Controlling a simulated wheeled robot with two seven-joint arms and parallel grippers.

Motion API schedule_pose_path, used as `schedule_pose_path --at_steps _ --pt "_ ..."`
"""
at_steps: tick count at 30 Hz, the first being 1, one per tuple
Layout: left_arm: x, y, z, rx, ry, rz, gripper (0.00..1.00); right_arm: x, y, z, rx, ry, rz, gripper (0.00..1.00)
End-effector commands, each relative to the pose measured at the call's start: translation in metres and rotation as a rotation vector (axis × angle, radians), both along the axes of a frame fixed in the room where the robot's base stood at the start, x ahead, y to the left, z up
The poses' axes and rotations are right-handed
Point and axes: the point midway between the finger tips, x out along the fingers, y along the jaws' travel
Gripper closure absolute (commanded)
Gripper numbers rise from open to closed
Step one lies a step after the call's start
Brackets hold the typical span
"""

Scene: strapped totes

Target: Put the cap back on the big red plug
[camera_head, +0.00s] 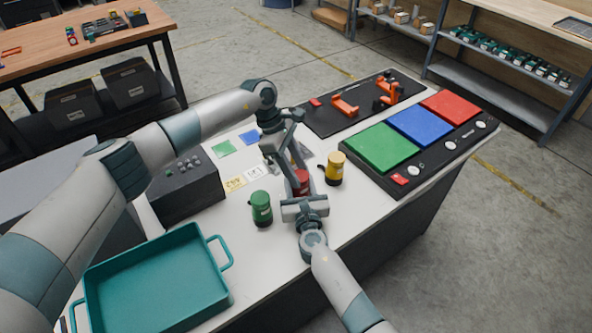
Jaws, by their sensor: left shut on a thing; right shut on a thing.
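The big red plug (301,182) stands on the white table top between the green and yellow plugs. It is partly hidden by my two grippers. My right gripper (303,192) comes from the front and is shut around the red body. My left gripper (298,166) reaches down from above and behind and is shut at the top of the red plug. The cap appears to be between its fingers, but they hide it. I cannot tell whether the cap touches the plug or how it is seated.
A green plug (261,209) stands close on the left, a yellow plug (335,169) close on the right. A dark button box (190,190) and teal tray (160,278) lie left. A black panel with coloured pads (383,148) lies right. Small cards (236,184) lie behind.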

Motion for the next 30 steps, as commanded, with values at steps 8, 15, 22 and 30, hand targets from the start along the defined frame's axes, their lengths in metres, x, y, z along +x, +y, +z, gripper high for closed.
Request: schedule_pose_path --at_steps 8,15,22,30 --pt "0.005 -0.0028 -0.0001 0.002 -0.001 -0.336 0.81 -0.0016 0.0003 -0.0038 -0.003 0.005 0.002 1.0" --pt "0.0074 -0.0059 0.0 0.003 -0.003 -0.628 0.81 -0.0016 0.0005 -0.0036 -0.003 0.005 0.002 1.0" --pt "0.0079 -0.006 0.0007 -0.001 -0.005 -0.807 0.81 -0.0017 0.0007 -0.0034 -0.003 0.005 0.002 1.0" --pt "0.0076 -0.0058 0.0012 -0.003 -0.005 -0.826 0.81 -0.0016 0.0006 -0.0033 -0.002 0.005 0.002 1.0"
